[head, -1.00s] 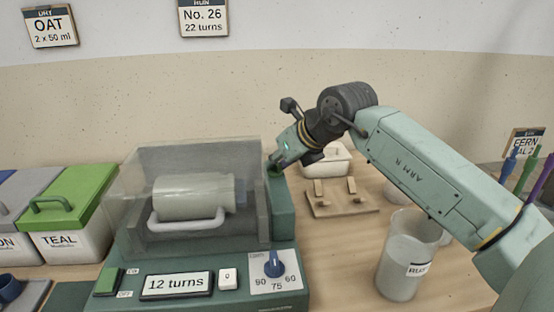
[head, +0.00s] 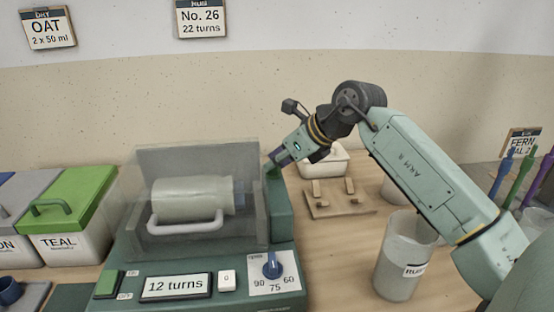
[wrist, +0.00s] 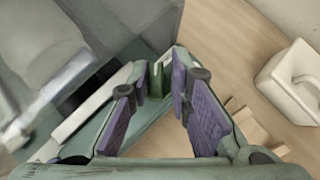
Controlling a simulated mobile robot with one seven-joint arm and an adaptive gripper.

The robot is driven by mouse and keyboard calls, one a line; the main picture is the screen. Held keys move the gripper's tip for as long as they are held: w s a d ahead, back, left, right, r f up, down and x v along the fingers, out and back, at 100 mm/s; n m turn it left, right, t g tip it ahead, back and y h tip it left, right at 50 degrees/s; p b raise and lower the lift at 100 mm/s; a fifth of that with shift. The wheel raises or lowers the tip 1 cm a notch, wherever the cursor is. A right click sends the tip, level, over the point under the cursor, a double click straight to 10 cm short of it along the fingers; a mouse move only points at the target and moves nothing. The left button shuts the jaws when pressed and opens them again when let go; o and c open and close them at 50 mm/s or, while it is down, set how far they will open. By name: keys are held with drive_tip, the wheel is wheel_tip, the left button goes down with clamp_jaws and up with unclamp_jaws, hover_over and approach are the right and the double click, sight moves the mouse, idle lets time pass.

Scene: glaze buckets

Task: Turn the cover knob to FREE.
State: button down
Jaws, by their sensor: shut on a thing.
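The machine (head: 200,265) is dark green, with a clear cover (head: 140,200) down over a pale jar (head: 190,197). The cover knob (wrist: 157,86) is a small green part at the machine's right side, between my fingertips in the wrist view. My gripper (head: 274,164) reaches down to it from the upper right, its purple-padded fingers (wrist: 161,79) shut on the knob. In the head view the knob is mostly hidden behind the fingers. The knob's FREE marking is not readable in either view, so I cannot tell its setting.
The machine's front has a display (head: 177,285) reading "12 turns" and a blue dial (head: 272,266). A wooden stand (head: 338,207) and a white container (wrist: 292,85) are to the right. A translucent bucket (head: 400,262) stands below my arm. A green-lidded TEAL bin (head: 70,247) is at left.

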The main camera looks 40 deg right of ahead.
drive_tip(key=shift+a+f, duration=0.1)
drive_tip(key=shift+a, duration=0.3)
drive_tip(key=c, duration=1.6)
unclamp_jaws()
drive_tip(key=shift+a, duration=0.1)
drive_tip(key=shift+c, duration=0.2)
drive_tip(key=shift+d, duration=0.2)
drive_tip(key=shift+s, duration=0.1)
drive_tip(key=shift+s+d+r, duration=0.15)
drive_tip(key=shift+s+r, duration=0.05)
drive_tip(key=shift+r, duration=0.25)
drive_tip(key=v, duration=1.1)
